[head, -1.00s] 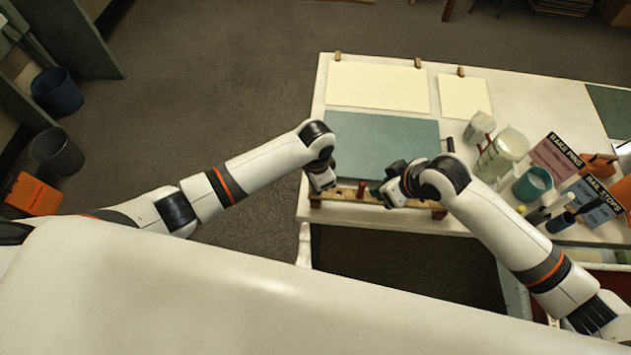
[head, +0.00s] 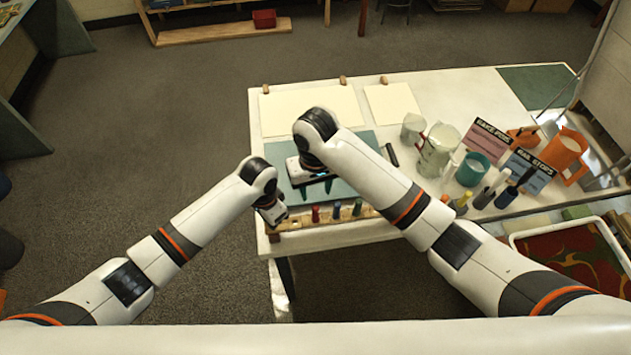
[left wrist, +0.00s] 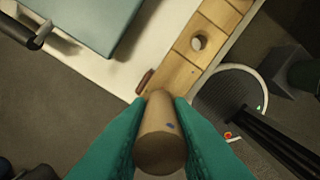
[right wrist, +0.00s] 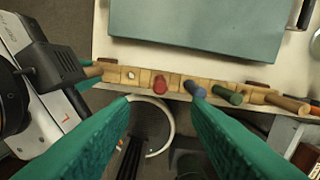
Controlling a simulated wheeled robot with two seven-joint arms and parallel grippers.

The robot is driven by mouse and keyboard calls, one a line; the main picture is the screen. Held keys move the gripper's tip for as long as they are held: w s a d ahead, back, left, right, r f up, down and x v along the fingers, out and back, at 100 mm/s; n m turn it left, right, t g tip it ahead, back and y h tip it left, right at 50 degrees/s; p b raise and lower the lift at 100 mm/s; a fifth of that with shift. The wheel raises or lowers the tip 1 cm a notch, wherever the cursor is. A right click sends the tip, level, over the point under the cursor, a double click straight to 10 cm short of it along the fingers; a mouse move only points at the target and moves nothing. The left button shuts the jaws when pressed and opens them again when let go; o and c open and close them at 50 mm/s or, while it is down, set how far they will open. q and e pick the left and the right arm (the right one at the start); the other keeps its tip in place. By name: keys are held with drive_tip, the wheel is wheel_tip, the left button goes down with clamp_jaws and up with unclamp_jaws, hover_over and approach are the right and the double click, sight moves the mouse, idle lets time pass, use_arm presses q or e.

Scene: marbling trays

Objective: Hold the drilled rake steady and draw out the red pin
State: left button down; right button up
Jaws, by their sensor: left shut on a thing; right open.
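The drilled rake (head: 290,224) is a wooden bar along the table's front edge. The red pin (head: 315,213) stands upright in it; it also shows in the right wrist view (right wrist: 160,84). My left gripper (head: 272,213) is shut on the wooden peg (left wrist: 160,145) at the rake's left end. An empty hole (left wrist: 198,42) lies between that peg and the red pin. My right gripper (head: 316,187) is open and empty, behind and above the rake. In the right wrist view the red pin appears between its teal fingertips (right wrist: 160,103), apart from them.
A blue pin (right wrist: 195,90) and a green pin (right wrist: 228,95) stand right of the red one. Jugs (head: 438,150), cups and sign cards (head: 527,168) crowd the table's right side. Two cream sheets lie at the back.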

sight(316, 208)
wheel_tip(316, 208, down, 10)
drive_tip(key=shift+r, duration=0.1)
idle(0.4)
clamp_jaws()
